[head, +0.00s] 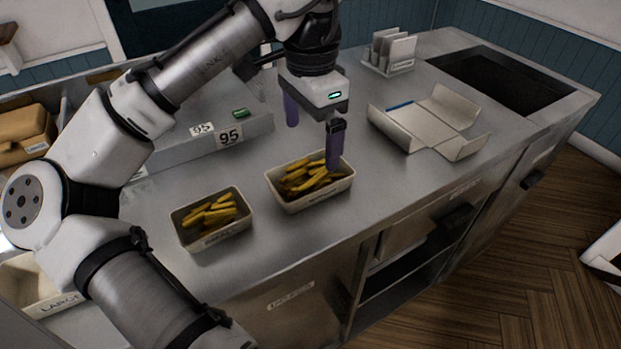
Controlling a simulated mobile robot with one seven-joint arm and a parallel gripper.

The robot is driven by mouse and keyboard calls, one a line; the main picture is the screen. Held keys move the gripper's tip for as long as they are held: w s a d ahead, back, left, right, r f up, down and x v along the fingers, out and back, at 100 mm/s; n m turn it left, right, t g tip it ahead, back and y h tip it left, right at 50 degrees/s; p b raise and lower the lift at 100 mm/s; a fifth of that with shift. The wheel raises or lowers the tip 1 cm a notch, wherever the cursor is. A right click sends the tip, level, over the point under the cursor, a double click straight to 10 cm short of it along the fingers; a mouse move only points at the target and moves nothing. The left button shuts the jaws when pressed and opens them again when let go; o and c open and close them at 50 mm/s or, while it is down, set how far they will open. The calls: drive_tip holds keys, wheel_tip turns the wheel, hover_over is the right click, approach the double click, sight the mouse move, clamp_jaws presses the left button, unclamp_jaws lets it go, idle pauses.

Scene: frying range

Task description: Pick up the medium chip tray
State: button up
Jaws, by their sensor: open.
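Two trays of chips stand on the steel counter. One chip tray (310,184) is right of centre, and a slightly smaller-looking chip tray (212,218) is to its left. Both are pale trays filled with yellow chips. Nothing is held between the fingers.
An unfolded pale box (428,124) lies to the right, with a rack of cards (390,52) behind it. A dark recessed basin (500,80) is at the far right. The counter's front edge is close to both trays.

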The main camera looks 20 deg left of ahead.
sight(310, 187)
wheel_tip(310, 187, down, 9)
drive_tip(key=shift+f+p, duration=0.1)
drive_tip(key=shift+p, duration=0.5)
drive_tip(key=shift+c, duration=0.3)
drive_tip(key=c, duration=1.6)
